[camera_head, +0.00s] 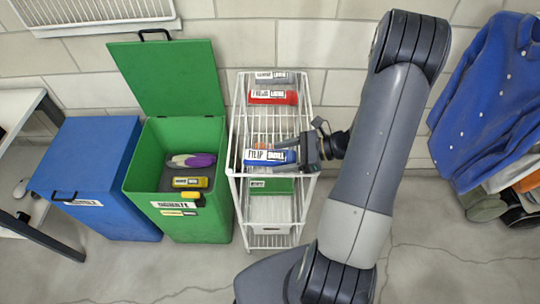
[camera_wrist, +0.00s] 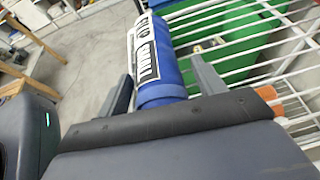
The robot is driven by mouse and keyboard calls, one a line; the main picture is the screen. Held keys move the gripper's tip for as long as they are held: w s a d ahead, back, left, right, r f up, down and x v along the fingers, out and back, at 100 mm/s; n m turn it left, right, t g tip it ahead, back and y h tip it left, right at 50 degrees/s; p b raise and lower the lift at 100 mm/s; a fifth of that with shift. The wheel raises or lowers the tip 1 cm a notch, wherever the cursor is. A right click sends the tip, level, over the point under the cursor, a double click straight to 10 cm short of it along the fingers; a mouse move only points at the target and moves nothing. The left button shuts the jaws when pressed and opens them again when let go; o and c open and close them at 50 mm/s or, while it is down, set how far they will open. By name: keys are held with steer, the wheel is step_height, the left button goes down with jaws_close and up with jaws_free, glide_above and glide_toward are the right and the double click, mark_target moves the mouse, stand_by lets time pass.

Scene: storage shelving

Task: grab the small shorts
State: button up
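A blue rolled item (camera_head: 270,157) with white and black labels lies on the top of the white wire rack. It also shows in the wrist view (camera_wrist: 173,70), where one label seems to read SMALL. I cannot tell for sure that it is the shorts. My gripper (camera_head: 306,151) is at the right end of this roll. In the wrist view my gripper (camera_wrist: 162,78) is open, with one finger on each side of the roll's near end. A gap shows between the left finger and the roll.
The white wire rack (camera_head: 234,137) also carries a red item (camera_head: 272,98) and a grey item (camera_head: 275,77) farther back. An open green bin (camera_head: 168,225) holds a purple item and a yellow item. A shut blue bin (camera_head: 88,165) stands at left. Clothes (camera_head: 490,95) hang at right.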

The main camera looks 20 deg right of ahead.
steer(key=c, duration=0.9)
steer(key=shift+r, duration=0.1)
